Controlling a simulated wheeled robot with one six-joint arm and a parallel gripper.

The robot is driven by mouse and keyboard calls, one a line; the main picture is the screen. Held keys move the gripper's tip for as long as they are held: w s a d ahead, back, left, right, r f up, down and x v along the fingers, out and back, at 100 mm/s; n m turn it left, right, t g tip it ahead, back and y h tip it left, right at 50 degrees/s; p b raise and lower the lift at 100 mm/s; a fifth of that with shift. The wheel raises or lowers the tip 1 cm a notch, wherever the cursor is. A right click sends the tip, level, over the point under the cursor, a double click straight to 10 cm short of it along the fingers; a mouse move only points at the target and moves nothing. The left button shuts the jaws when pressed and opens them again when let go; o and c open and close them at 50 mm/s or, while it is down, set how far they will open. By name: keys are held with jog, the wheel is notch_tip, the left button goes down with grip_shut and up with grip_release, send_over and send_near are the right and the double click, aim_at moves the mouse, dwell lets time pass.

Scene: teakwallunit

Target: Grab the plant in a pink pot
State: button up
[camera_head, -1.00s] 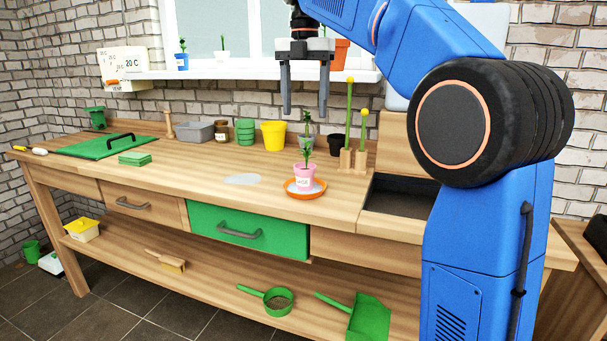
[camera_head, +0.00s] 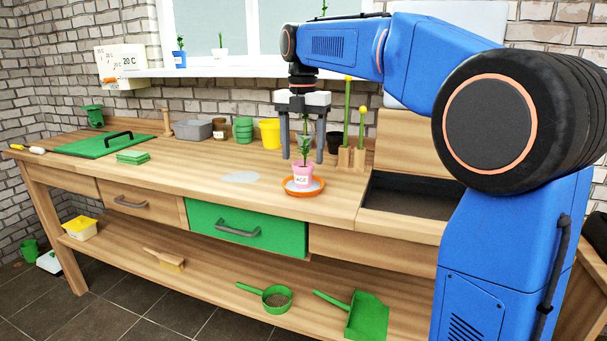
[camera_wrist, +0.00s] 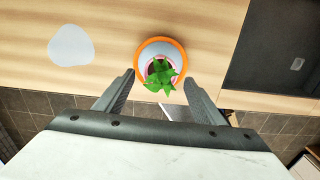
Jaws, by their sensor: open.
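The plant in a pink pot (camera_head: 303,176) stands upright on an orange saucer (camera_head: 289,191) on the workbench. Its green leaves rise above the pot, which has a white label. My gripper (camera_head: 303,162) is open and points down, with its fingers on either side of the plant's upper leaves in the head view. In the wrist view the plant (camera_wrist: 161,75) is seen from above, a little beyond and between the open fingertips (camera_wrist: 158,78). Nothing is held, and I see no contact.
A yellow pot (camera_head: 269,133), a green pot stack (camera_head: 243,130) and a dark pot (camera_head: 335,142) stand behind on the bench. Yellow-tipped sticks in wooden blocks (camera_head: 359,158) stand close right of my gripper. A dark recessed bin (camera_head: 411,196) lies right. The bench left of the saucer is mostly clear.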

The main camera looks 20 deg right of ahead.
aim_at(304, 167)
jog(key=f, duration=0.3)
jog(key=shift+w+d+f, duration=0.25)
jog(key=shift+w+d, duration=0.1)
jog(key=shift+f, duration=0.7)
jog(key=c, duration=1.2)
jog(key=shift+r, duration=0.15)
